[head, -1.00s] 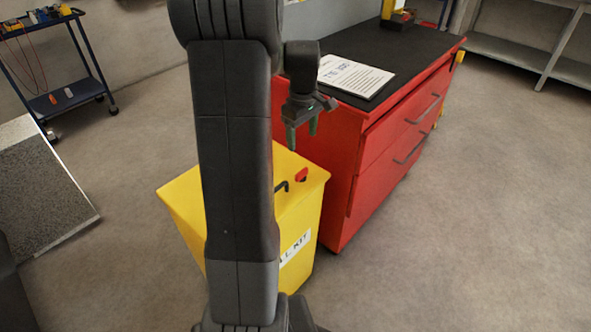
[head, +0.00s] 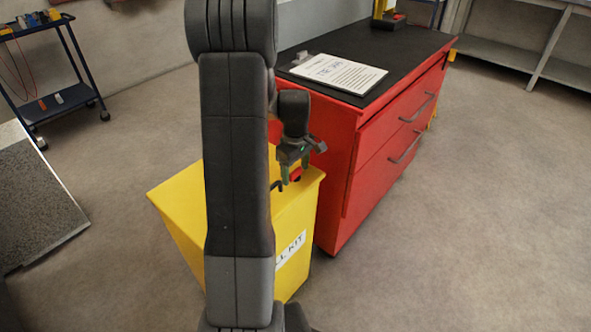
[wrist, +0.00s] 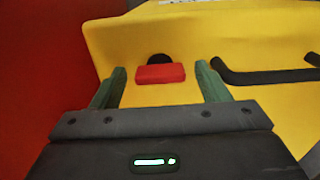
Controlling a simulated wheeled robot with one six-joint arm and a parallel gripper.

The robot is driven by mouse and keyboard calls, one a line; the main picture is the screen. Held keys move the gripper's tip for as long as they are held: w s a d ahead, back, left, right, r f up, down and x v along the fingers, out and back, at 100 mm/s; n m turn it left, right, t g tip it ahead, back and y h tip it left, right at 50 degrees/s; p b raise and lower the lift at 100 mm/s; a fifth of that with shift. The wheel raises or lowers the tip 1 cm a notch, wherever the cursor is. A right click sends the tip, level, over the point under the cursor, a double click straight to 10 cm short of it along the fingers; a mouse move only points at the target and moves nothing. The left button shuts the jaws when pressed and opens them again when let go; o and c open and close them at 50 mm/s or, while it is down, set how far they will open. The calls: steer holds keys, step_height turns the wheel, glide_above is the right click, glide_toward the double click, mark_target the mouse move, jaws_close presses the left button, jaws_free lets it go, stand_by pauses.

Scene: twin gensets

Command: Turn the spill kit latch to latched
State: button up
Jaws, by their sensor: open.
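The yellow spill kit bin (head: 172,197) stands on the floor beside the red cabinet, partly hidden behind my arm. On its lid is the latch with a red tab (wrist: 160,73) and a dark round base behind it; the red tab also shows in the head view (head: 296,174), partly covered. My gripper (head: 292,182) is over the lid, pointing down at the latch. In the wrist view my gripper (wrist: 160,88) is open, with the red tab between and just beyond its fingertips. I cannot tell whether the fingers touch the tab.
A black handle (wrist: 262,75) lies on the lid, right of the latch. The red cabinet (head: 338,150) stands close behind the bin, with a paper sheet (head: 338,73) on top. A blue cart (head: 60,100) is at the far left. Floor on the right is clear.

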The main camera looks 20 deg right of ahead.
steer(key=c, duration=1)
steer(key=shift+r+m, duration=0.1)
steer(key=shift+m, duration=0.2)
steer(key=m+p, duration=0.1)
steer(key=m, duration=0.2)
steer(key=shift+p, duration=0.35)
steer(key=m+p, duration=0.1)
steer(key=m, duration=0.5)
steer(key=m+p, duration=0.1)
steer(key=m, duration=0.3)
steer(key=shift+m+p, duration=0.45)
steer(key=shift+m, duration=1.85)
